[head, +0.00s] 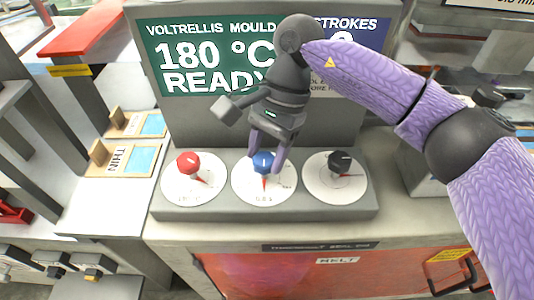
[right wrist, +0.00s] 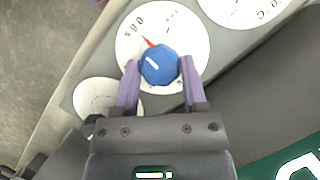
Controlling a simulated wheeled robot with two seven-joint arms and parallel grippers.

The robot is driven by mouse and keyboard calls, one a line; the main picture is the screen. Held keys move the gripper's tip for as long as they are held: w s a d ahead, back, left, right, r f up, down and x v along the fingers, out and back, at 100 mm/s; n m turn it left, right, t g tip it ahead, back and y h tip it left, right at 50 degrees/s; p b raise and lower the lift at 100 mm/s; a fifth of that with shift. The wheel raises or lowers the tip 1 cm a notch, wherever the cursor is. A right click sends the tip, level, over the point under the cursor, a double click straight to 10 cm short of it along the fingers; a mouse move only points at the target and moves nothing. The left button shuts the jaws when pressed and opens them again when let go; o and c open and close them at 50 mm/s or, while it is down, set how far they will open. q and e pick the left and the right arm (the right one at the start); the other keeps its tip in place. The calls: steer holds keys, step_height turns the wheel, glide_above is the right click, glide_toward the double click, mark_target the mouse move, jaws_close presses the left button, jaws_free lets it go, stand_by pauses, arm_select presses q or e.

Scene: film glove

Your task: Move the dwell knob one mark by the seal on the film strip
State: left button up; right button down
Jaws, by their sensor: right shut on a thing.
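The blue knob (head: 262,160) sits on the middle white dial of the grey console, between two other knobs. It also shows in the right wrist view (right wrist: 159,65), where its dial has a red pointer and a marking that looks like 0.8 s, so I take it as the dwell knob. My right gripper (head: 267,163) comes down from above, its purple fingers on either side of the knob and shut on it. In the right wrist view the fingers (right wrist: 160,72) flank the knob. My left gripper is out of view. I cannot make out a seal on a film strip.
A red knob (head: 187,162) and a black knob (head: 340,161) stand close on each side. The screen (head: 190,60) behind reads 180 °C READY, partly hidden by my arm. Sample cards (head: 116,160), one marked THIN, lie at left. A MELT label (head: 338,261) is below.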

mark_target(267, 156)
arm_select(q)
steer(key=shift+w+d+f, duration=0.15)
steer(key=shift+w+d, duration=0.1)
arm_select(e)
steer(key=shift+c, duration=0.7)
jaws_free()
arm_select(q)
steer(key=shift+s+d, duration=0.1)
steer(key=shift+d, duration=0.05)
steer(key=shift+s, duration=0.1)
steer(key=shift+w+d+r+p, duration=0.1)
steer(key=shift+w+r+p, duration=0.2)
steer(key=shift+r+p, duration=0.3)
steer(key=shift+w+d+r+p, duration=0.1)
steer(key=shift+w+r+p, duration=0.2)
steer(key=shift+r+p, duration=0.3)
arm_select(e)
step_height(267, 156, up, 10)
